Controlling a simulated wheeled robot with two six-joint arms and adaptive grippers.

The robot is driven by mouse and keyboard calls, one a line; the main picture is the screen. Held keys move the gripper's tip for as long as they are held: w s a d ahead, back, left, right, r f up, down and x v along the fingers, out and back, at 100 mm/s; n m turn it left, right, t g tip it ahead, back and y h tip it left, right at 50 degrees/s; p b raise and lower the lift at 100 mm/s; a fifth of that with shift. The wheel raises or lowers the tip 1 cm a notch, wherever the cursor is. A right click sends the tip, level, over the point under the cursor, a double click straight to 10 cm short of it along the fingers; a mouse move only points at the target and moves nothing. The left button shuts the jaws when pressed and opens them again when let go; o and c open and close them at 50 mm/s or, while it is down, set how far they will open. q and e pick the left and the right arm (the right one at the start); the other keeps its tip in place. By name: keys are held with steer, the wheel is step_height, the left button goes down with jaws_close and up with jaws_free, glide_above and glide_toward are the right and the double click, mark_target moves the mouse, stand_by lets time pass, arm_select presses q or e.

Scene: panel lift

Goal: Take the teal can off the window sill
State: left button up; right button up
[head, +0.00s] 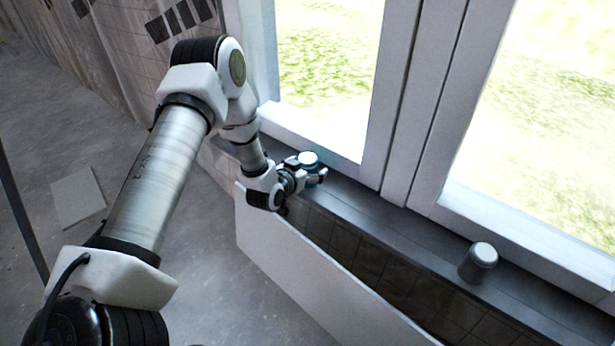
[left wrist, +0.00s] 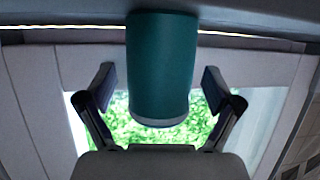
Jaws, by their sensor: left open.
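The teal can (head: 309,159) with a white top stands on the dark window sill (head: 378,222), near the sill's left part. In the head view my left gripper (head: 312,176) is at the can and partly hides it. In the left wrist view the teal can (left wrist: 161,68) sits between the two fingers of the left gripper (left wrist: 163,92). The fingers are open, with a visible gap on each side of the can. The view appears upside down, with the sill along the top. My right gripper is not in view.
A grey can (head: 479,262) with a white top stands farther right on the sill. The white window frame (head: 405,110) rises behind the sill. A white panel (head: 300,262) leans below the sill's front edge. A flat pale sheet (head: 78,198) lies on the floor at left.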

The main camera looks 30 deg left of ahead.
arm_select(q)
steer(key=c, duration=1.4)
steer(key=shift+r, duration=0.15)
steer(key=shift+c, duration=0.2)
